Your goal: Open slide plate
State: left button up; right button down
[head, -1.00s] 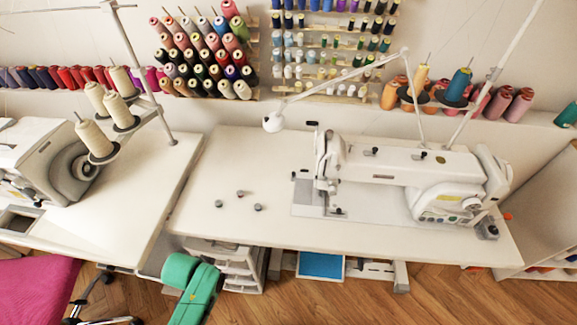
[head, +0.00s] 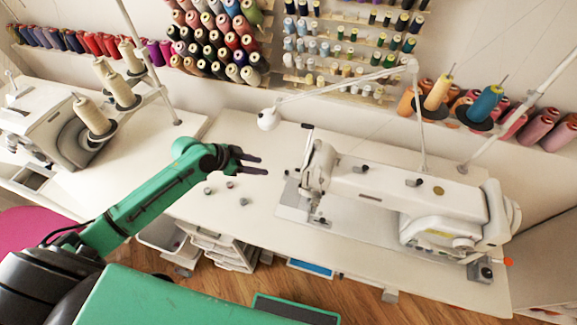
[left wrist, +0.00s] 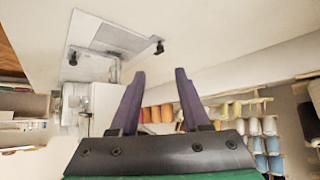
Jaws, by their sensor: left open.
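The white sewing machine (head: 400,190) stands on its white table, with its needle head at the left end. The slide plate (head: 297,213) appears as a flat metal piece in the bed below the needle head; it is small here, and I cannot tell whether it is shifted. In the left wrist view the metal bed plate (left wrist: 88,60) is at upper left, with a greyer panel in it. My left gripper (head: 261,165) is open and empty, above the table to the left of the needle head. Its two fingers (left wrist: 159,72) are apart in the left wrist view and touch nothing visible. My right gripper is not in view.
Several small dark pieces (head: 229,186) lie on the table beneath my left gripper. A thin white lamp arm (head: 340,83) and thread stand poles rise behind the machine. Another machine (head: 55,125) is at left. The table left of the bed is mostly clear.

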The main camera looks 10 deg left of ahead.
aim_at(286, 171)
pick_arm(q)
jog(key=x, duration=0.3)
jog(key=shift+f, duration=0.45)
jog(key=x, duration=0.5)
jog(key=shift+w+d, duration=0.3)
jog(key=shift+d, duration=0.05)
jog(key=shift+x, duration=1.05)
jog(key=shift+s+a, duration=0.15)
jog(key=shift+a, duration=0.05)
jog(key=shift+d, duration=0.1)
grip_shut()
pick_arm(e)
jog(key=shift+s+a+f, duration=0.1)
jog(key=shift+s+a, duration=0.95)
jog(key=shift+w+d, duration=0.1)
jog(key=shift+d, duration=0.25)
